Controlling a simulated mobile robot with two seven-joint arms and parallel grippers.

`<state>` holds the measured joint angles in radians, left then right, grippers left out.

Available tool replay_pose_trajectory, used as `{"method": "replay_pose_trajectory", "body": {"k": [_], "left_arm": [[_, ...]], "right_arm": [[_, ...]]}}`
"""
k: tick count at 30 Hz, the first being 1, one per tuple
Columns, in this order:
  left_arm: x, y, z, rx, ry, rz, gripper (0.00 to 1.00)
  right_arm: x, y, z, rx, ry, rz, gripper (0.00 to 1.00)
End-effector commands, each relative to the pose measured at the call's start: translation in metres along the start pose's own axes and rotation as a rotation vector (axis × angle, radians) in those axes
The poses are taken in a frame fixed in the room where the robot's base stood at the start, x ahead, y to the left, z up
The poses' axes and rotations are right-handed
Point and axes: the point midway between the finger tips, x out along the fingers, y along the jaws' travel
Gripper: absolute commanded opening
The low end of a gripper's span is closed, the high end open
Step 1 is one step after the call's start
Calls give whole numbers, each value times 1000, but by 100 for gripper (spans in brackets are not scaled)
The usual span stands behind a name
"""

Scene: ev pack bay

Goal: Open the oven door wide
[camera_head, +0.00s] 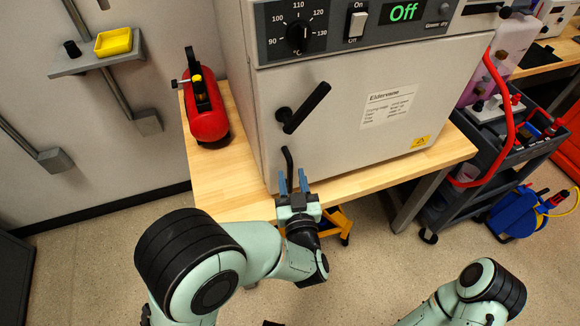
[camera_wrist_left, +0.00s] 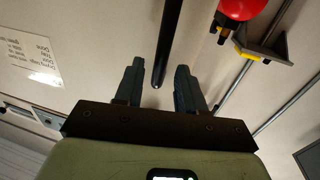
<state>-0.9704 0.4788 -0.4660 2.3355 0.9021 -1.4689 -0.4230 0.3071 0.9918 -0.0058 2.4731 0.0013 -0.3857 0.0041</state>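The oven (camera_head: 350,110) is a grey box on a wooden bench, and its door (camera_head: 340,140) looks shut. A black lever handle (camera_head: 307,107) slants up to the right on the door's left part. In the left wrist view, a black bar (camera_wrist_left: 170,42) ends between the two open fingers (camera_wrist_left: 158,86); nothing is gripped.
A red tank (camera_head: 208,110) stands left of the oven on the wooden bench (camera_head: 220,180). A dark cart (camera_head: 475,180) with a red hose is at the right. A wall shelf with a yellow tray (camera_head: 113,42) is at upper left.

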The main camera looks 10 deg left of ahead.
Motion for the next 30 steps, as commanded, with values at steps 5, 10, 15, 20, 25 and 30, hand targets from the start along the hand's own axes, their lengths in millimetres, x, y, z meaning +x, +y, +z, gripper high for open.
{"method": "replay_pose_trajectory", "body": {"k": [5, 10, 15, 20, 25, 30], "left_arm": [[26, 0, 0, 0, 0, -2, 39], [35, 0, 0, 1, -1, 0, 39], [36, 0, 0, 1, -1, 1, 39], [36, 0, 0, 0, -1, 1, 20], [36, 0, 0, 0, -1, 1, 0], [35, 1, 0, 0, -1, 1, 0]], "right_arm": [[-2, -1, 0, 0, 0, 0, 0], [-2, -1, 0, 0, 1, 0, 0], [-2, -1, 0, 0, 1, 0, 0], [-2, -1, 0, 0, 1, 0, 0], [-2, -1, 0, 0, 1, 0, 0], [-2, -1, 0, 0, 1, 0, 0]]}}
